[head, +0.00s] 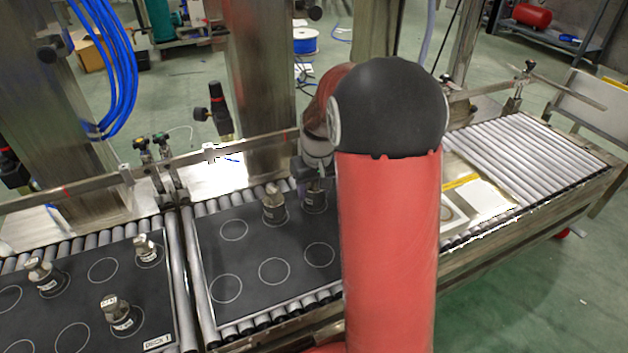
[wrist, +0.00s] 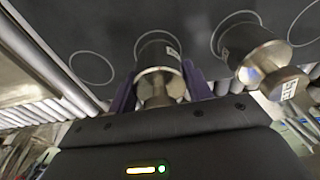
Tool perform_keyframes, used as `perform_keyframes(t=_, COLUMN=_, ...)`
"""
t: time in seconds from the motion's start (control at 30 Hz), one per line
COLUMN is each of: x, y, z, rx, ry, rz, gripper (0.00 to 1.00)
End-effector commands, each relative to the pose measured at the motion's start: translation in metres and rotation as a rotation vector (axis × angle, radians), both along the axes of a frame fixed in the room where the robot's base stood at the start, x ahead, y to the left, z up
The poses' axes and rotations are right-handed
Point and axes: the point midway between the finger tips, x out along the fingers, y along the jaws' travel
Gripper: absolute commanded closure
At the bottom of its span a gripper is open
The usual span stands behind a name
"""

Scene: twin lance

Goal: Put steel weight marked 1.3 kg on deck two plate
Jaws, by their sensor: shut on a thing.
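My gripper (wrist: 158,90) is shut on a steel weight (wrist: 158,60), a cylinder with a neck and knob, with one purple finger on each side. In the head view this held weight (head: 314,202) is at the far side of the middle black plate (head: 255,248), partly hidden by my gripper (head: 312,180). It looks upright, at or just above the plate; I cannot tell if it touches. Its mark is not readable. A second steel weight (head: 273,208) stands just left of it, and shows to the right in the wrist view (wrist: 250,50). No "deck two" label is readable.
The left black plate (head: 75,308), labelled DECK 1, carries several steel weights, including one at the front (head: 120,316). The middle plate has several empty white rings in front. Rollers (head: 530,150) continue right. A metal rail (head: 240,150) runs behind the plates. My red arm hides part of the right.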

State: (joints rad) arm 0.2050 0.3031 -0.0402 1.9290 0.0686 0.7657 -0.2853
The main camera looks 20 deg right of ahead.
Motion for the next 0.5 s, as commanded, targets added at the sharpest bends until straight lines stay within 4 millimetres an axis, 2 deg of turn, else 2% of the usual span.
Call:
perform_keyframes(t=0.37, x=0.0013, y=-0.0004, z=-0.001, rx=-0.001, ry=-0.006, rz=0.0, gripper=1.0)
perform_keyframes(t=0.4, x=0.0001, y=-0.0001, z=-0.0021, rx=0.0, ry=-0.001, rz=0.0, gripper=0.45)
perform_keyframes(t=0.5, x=0.0001, y=-0.0001, z=-0.002, rx=0.0, ry=-0.001, rz=0.0, gripper=0.32)
